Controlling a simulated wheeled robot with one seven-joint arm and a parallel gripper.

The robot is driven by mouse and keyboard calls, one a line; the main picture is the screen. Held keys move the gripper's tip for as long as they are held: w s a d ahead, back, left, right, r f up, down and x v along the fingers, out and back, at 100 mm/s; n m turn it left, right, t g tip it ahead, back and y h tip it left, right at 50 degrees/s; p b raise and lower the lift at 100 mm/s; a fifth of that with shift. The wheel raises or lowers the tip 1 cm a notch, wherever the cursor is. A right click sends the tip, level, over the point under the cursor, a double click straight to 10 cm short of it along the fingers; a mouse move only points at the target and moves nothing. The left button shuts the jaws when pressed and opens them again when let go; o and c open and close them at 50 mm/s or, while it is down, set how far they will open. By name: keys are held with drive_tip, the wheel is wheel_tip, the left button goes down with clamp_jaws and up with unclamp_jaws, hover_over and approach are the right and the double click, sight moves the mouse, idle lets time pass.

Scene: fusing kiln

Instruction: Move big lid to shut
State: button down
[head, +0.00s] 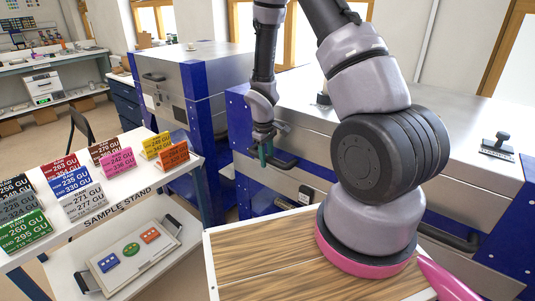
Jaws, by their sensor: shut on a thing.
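The big lid (470,125) is the broad grey metal top of the large blue-and-grey kiln (238,130) ahead of me. It looks about level, and I cannot tell whether a gap remains beneath it. A black handle (286,163) stands out from its front, left of my arm. My gripper (265,154), with teal fingertips, is shut on the left end of this handle. My arm hides the middle of the lid's front and part of its top.
A smaller kiln (165,75) stands behind left. The sample stand (145,200), with several coloured number cards, is at left. Below it is a pale tray (130,255) with coloured pieces. A black stamp-like object (498,145) sits on the lid's right.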

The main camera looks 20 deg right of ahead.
drive_tip(key=shift+s+a+f, duration=0.3)
drive_tip(key=shift+s+a, duration=0.25)
drive_tip(key=c, duration=0.6)
unclamp_jaws()
drive_tip(key=shift+a+r, duration=0.1)
drive_tip(key=shift+w+d+r, duration=0.1)
drive_tip(key=shift+w+d, duration=0.15)
drive_tip(key=shift+r, duration=0.2)
wheel_tip(320, 180, up, 10)
drive_tip(key=a, duration=0.1)
drive_tip(key=shift+s+r, duration=0.2)
drive_tip(key=shift+s, duration=0.15)
